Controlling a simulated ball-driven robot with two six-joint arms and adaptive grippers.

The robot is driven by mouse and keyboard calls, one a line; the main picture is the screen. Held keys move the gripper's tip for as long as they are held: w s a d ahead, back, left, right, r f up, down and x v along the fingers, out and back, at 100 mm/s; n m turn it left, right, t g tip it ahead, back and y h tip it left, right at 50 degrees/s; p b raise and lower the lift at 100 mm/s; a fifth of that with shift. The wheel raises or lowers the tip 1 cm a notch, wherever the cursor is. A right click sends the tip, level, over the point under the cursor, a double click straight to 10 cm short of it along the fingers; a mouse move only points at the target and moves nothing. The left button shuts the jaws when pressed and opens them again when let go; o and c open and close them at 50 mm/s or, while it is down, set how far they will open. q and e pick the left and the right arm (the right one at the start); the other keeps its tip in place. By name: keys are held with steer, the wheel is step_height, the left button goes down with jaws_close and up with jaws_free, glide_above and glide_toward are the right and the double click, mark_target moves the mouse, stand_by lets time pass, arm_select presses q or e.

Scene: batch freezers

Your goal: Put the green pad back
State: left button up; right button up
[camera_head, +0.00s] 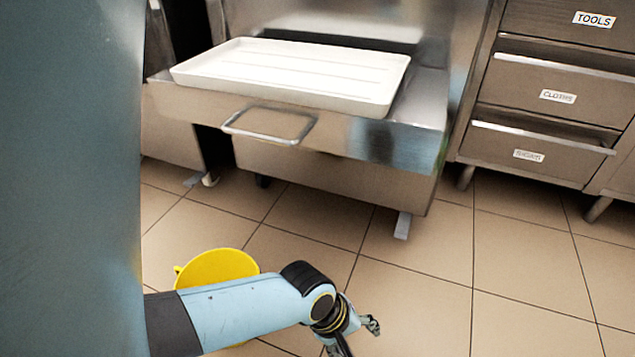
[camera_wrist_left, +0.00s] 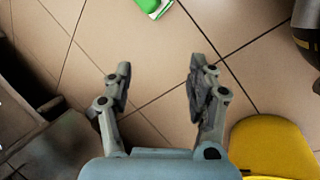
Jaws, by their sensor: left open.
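The green pad (camera_wrist_left: 150,3) shows at the top edge of the left wrist view, cut off by the frame. It has a green face with a white edge and appears to lie on the tiled floor. I do not see it in the head view. My left gripper (camera_wrist_left: 160,68) is open and empty over the floor tiles, apart from the pad, which shows beyond its fingertips. In the head view my left gripper (camera_head: 357,337) is low at the bottom middle, partly cut off. My right gripper is not in view.
A yellow bucket (camera_head: 216,266) stands on the floor behind my left forearm; its yellow also shows in the wrist view (camera_wrist_left: 272,148). A white tray (camera_head: 290,72) rests on the steel machine. Shut drawers (camera_head: 548,75) stand at the right, labelled TOOLS, CLOTHS and one unclear. Floor at right is clear.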

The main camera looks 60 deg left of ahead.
arm_select(q)
steer(key=s+a+r+m+t+y, duration=0.1)
steer(key=s+r+m+t, duration=0.1)
steer(key=r+m, duration=0.6)
steer(key=s+a+r+m+t, duration=0.1)
steer(key=s+a+r+m, duration=0.1)
steer(key=s+r+m, duration=0.3)
step_height(320, 180, up, 6)
steer(key=m, duration=0.3)
steer(key=shift+a+f+t+y, duration=0.25)
steer(key=shift+a+t+y, duration=0.05)
steer(key=shift+t+y, duration=0.1)
